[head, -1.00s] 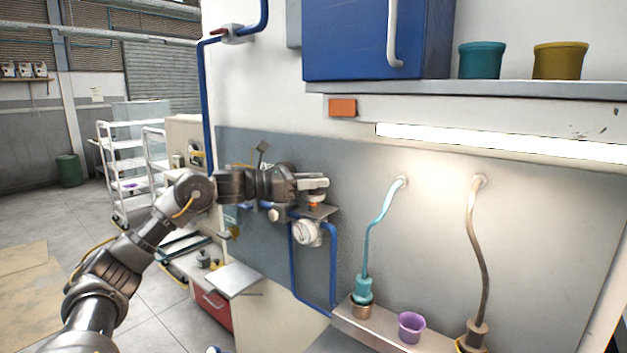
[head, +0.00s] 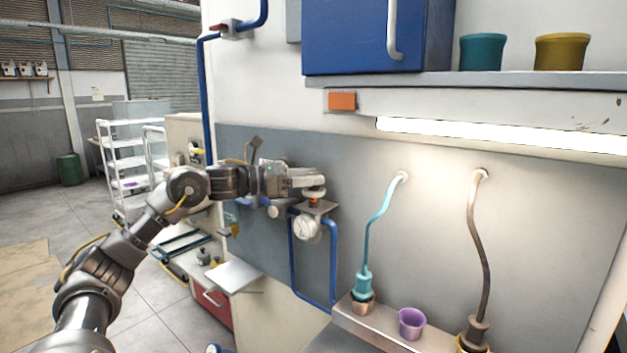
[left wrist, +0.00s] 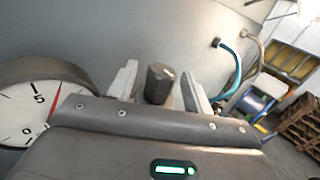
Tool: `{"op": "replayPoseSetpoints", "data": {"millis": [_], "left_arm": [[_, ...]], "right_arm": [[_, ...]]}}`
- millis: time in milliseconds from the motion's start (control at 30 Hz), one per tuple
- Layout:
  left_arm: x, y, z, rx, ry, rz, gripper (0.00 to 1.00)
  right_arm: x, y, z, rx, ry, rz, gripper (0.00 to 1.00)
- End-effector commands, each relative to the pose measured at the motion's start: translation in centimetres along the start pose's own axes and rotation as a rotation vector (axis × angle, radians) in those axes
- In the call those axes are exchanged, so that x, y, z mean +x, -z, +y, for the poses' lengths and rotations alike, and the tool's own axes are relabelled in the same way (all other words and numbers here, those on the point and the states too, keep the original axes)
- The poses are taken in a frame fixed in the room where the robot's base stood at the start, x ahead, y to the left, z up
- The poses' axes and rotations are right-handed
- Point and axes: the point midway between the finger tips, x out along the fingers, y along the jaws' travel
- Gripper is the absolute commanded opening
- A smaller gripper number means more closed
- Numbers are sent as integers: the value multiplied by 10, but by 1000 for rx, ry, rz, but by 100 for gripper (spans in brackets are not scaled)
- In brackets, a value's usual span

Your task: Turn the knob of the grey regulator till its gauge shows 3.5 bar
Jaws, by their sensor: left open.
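The grey regulator (head: 318,208) is on the wall panel, with its round white gauge (head: 307,228) below it. In the left wrist view the gauge (left wrist: 30,105) is at the left, partly cut off and covered by my gripper body. Its red needle is close to a 5 mark, but I cannot read the exact pressure. My left gripper (head: 314,187) is at the top of the regulator. In the left wrist view its pale fingers (left wrist: 159,72) are open on either side of the dark knob (left wrist: 158,85), with gaps visible. My right gripper is not in view.
Blue pipes (head: 333,265) run beside the regulator. A shelf (head: 540,87) and a blue cabinet (head: 370,40) are above.

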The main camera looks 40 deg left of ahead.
Motion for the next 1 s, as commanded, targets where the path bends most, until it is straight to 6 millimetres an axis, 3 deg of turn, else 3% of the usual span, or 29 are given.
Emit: {"op": "replayPoseSetpoints", "data": {"millis": [200, 400, 633, 1000], "left_arm": [[-46, 11, 1, 4, -5, 5, 51], [-76, 8, 1, 3, -3, 1, 51], [-92, 3, 0, 2, -2, 0, 51], [-93, 0, 0, 1, 0, 0, 51]], "right_arm": [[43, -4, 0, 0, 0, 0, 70], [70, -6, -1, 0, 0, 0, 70], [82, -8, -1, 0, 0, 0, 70], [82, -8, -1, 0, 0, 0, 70]]}}
